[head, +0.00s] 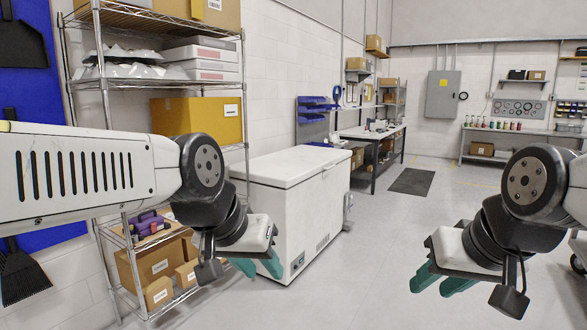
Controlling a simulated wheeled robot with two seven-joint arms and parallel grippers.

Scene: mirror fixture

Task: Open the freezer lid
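The freezer (305,215) is a white chest standing on the floor in the middle of the head view, against the wall. Its white lid (290,165) lies flat and shut on top. My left gripper (257,267) has teal fingers that stand apart with nothing between them. It overlaps the freezer's lower left part in the picture, below the lid; I cannot tell how far apart they are. My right gripper (441,283) is at the lower right, over open floor, its teal fingers apart and empty. My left forearm and gripper hide part of the freezer's left side.
A wire shelf (105,85) with cardboard boxes stands left of the freezer, partly behind my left arm. A workbench (370,132) stands beyond the freezer. A dark mat (412,181) lies on the floor. The floor right of the freezer is clear.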

